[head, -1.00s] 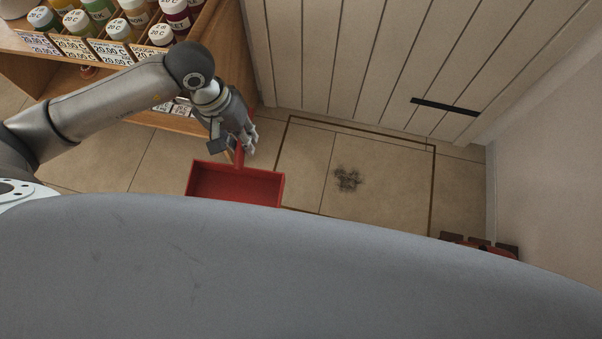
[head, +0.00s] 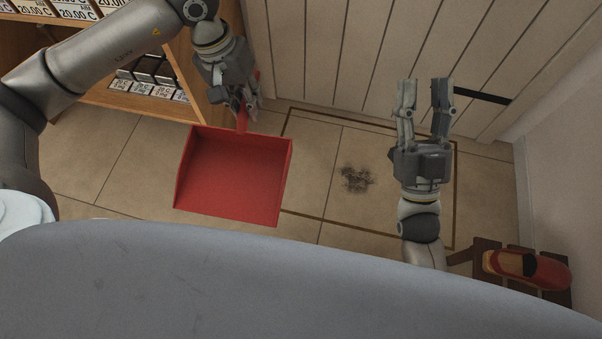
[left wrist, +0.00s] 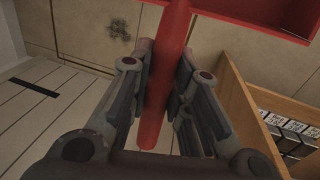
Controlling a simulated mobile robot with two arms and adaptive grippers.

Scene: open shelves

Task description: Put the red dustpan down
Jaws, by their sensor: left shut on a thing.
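The red dustpan (head: 235,175) hangs from my left gripper (head: 243,108) in the head view, its open pan toward the camera and left of the dark dirt pile (head: 357,179). In the left wrist view my left gripper (left wrist: 163,85) is shut on the dustpan's red handle (left wrist: 168,70), and part of the pan (left wrist: 275,12) shows at the top right. Whether the pan touches the floor I cannot tell. My right gripper (head: 424,95) is open and empty, to the right of the dirt pile, fingers pointing to the top of the head view.
A wooden shelf unit (head: 185,70) with price labels stands at the upper left. A white plank wall (head: 330,55) runs along the top. A red and tan brush-like object (head: 527,268) lies on a dark slatted stand (head: 488,245) at the lower right. Tiled floor (head: 310,160) around the dirt is free.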

